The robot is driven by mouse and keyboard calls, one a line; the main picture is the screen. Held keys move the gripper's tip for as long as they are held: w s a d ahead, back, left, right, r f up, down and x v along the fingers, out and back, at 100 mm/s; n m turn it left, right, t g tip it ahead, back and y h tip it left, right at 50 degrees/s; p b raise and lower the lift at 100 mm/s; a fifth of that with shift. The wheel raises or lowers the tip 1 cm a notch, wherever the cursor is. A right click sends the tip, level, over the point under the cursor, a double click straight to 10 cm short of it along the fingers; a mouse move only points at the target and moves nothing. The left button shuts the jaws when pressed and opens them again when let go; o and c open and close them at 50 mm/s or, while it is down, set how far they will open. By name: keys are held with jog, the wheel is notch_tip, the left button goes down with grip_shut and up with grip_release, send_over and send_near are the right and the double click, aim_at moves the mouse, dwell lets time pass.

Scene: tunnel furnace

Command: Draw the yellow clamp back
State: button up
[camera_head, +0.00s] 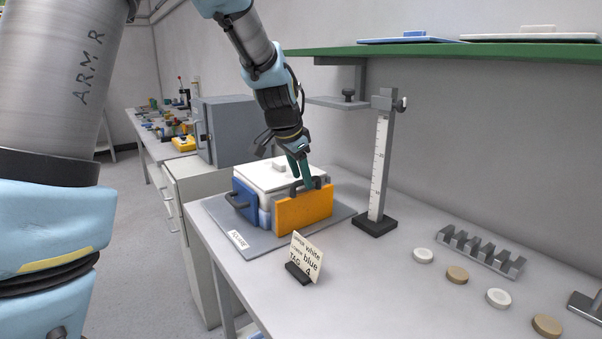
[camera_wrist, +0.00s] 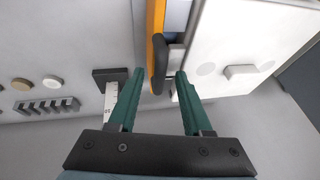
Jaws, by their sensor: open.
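The yellow clamp is an orange-yellow plate (camera_head: 304,214) on the near right side of a white block (camera_head: 262,176). A dark handle (camera_wrist: 160,65) stands out from the plate, and the plate's edge (camera_wrist: 155,17) shows in the wrist view. My gripper (camera_head: 304,184) reaches down to the handle from above. In the wrist view its green fingers (camera_wrist: 157,74) are open, one on each side of the handle's end. A gap shows at each finger, and I cannot tell whether either touches.
A blue plate with a handle (camera_head: 245,203) stands at the block's left side. A grey mat (camera_head: 236,237) lies underneath. A sign (camera_head: 307,256) stands in front, a scaled post (camera_head: 379,170) to the right. A green shelf (camera_head: 450,49) hangs above.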

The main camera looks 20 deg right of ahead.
jog(key=shift+f, duration=0.15)
jog(key=shift+c, duration=0.2)
grip_shut()
dwell(1.1)
